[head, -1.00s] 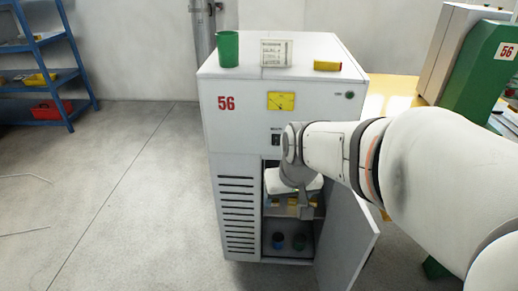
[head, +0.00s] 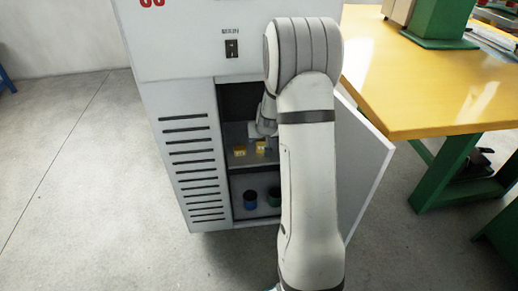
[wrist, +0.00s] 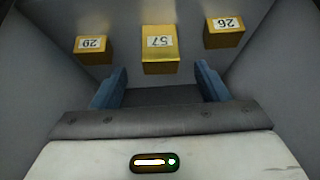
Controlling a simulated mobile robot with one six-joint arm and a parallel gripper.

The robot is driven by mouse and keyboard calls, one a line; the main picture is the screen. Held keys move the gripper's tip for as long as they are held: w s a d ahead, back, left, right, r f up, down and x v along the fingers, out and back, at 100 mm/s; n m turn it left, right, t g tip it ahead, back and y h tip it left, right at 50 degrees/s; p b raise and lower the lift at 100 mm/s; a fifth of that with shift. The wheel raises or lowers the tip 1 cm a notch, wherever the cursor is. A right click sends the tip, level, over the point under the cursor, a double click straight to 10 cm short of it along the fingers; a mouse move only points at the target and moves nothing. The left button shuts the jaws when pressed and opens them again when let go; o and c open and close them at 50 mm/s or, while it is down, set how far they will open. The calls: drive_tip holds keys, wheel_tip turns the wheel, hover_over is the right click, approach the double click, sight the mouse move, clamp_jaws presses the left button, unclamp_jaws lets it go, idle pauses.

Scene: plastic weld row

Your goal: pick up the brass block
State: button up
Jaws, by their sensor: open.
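Three brass-yellow blocks stand in a row on the cabinet's upper shelf. In the wrist view, a left block (wrist: 93,50), a middle block (wrist: 160,56) and a right block (wrist: 224,33) each carry a white number label. I cannot tell which one the task means. My gripper (wrist: 160,80) is open and empty, its two blue fingers pointing at the row. The middle block is in line with the gap between the fingers, just beyond the tips. In the head view, two blocks show, one on the left (head: 239,151) and one beside my arm (head: 261,147); my arm hides the rest.
The white cabinet (head: 180,60) has narrow side walls around the shelf. Its open door (head: 365,165) stands to the right of my arm. A yellow table (head: 430,85) is at right.

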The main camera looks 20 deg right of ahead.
sight(261, 141)
drive_tip(key=b+x, duration=0.2)
drive_tip(key=x, duration=0.5)
drive_tip(key=shift+w, duration=0.1)
drive_tip(key=shift+r, duration=0.15)
drive_tip(key=shift+c, duration=0.2)
clamp_jaws()
